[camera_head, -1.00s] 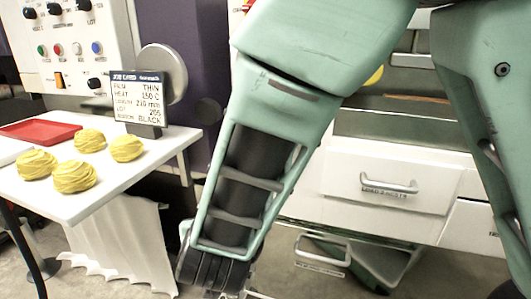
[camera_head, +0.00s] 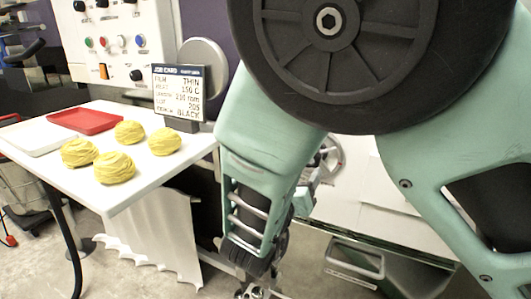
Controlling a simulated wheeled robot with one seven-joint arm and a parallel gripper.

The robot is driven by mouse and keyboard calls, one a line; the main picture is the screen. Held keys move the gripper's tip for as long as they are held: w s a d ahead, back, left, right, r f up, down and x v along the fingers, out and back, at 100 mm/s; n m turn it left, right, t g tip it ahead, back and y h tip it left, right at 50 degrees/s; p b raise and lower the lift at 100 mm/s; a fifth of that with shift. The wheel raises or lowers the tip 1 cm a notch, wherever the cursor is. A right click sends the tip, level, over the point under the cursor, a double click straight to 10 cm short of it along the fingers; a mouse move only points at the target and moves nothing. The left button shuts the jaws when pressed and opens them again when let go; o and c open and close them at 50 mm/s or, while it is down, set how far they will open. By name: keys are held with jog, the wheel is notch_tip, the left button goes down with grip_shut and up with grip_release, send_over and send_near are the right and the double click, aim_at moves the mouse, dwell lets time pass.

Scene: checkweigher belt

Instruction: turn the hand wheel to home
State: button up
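A pale grey ringed part with a yellowish patch (camera_head: 326,158) shows just right of my green arm. It looks like a hand wheel, but my arm covers much of it and I cannot read its position. My arm fills the middle and right of the view, and its lower link reaches down to the bottom edge. I cannot make out my gripper or its fingers. Small metal parts show at the bottom edge below that link, too cut off to identify.
A white table (camera_head: 135,190) at left bears several yellow nests (camera_head: 114,167), a red tray (camera_head: 84,121) and a job card (camera_head: 179,92). Behind it are a control panel (camera_head: 112,40) and a grey disc (camera_head: 206,66). An open lower drawer (camera_head: 355,262) is at bottom right.

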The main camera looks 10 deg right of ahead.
jog(key=x, duration=0.8)
jog(key=shift+w+b, duration=0.15)
jog(key=shift+b, duration=0.15)
jog(key=shift+d, duration=0.15)
grip_shut()
